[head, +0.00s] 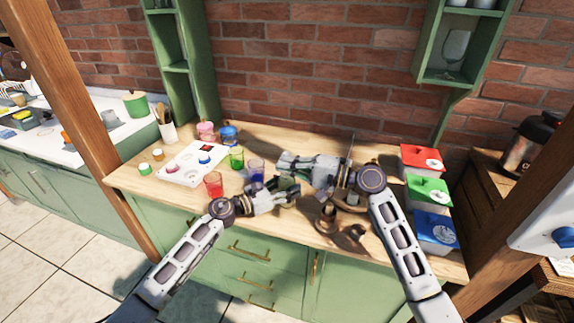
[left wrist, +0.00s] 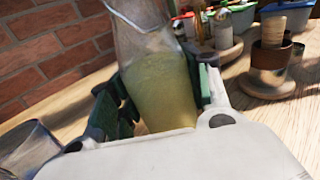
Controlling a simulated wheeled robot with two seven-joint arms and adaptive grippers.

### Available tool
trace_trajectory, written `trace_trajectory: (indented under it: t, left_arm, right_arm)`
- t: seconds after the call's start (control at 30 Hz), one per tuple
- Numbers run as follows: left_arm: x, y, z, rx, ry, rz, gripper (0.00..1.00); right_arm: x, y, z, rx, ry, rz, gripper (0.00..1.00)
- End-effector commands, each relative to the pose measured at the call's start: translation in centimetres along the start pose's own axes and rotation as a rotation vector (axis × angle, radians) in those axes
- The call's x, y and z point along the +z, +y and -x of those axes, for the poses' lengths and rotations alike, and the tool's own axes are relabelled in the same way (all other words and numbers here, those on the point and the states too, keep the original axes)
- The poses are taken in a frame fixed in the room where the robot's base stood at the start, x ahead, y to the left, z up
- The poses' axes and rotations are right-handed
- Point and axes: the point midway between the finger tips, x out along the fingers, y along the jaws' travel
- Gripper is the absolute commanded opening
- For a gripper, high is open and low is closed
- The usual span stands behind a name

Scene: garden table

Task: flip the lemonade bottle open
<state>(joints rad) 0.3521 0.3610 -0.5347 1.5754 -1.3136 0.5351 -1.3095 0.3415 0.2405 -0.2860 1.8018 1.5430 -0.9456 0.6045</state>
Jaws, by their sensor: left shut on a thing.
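The lemonade bottle (left wrist: 158,85) is clear, with cloudy yellow-green liquid in its lower part. In the left wrist view it stands between the green fingers of my left gripper (left wrist: 160,100), which is shut on its body. Its top is cut off by the picture edge, so the cap is not seen there. In the head view my left gripper (head: 288,190) is low over the front of the table, and the bottle is mostly hidden by the grippers. My right gripper (head: 284,163) is just behind and above it, pointing left; its finger opening is not clear.
Red (head: 213,185), green (head: 236,158) and blue (head: 256,171) glasses stand left of the grippers, beside a white tray (head: 177,176). Brown wooden pieces (head: 326,219) stand at right front. Red (head: 421,159), green (head: 428,191) and blue (head: 435,232) boxes line the right end.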

Motion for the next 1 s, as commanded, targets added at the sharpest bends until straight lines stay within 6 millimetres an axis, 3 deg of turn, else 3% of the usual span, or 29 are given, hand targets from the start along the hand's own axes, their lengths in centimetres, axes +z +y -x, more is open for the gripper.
trace_trajectory:
  t: [1.0]
  left_arm:
    - [0.0,0.0,0.0,0.0,0.0,0.0,0.06]
  right_arm:
    - [-1.7,-1.3,0.0,0.0,0.0,0.0,0.0]
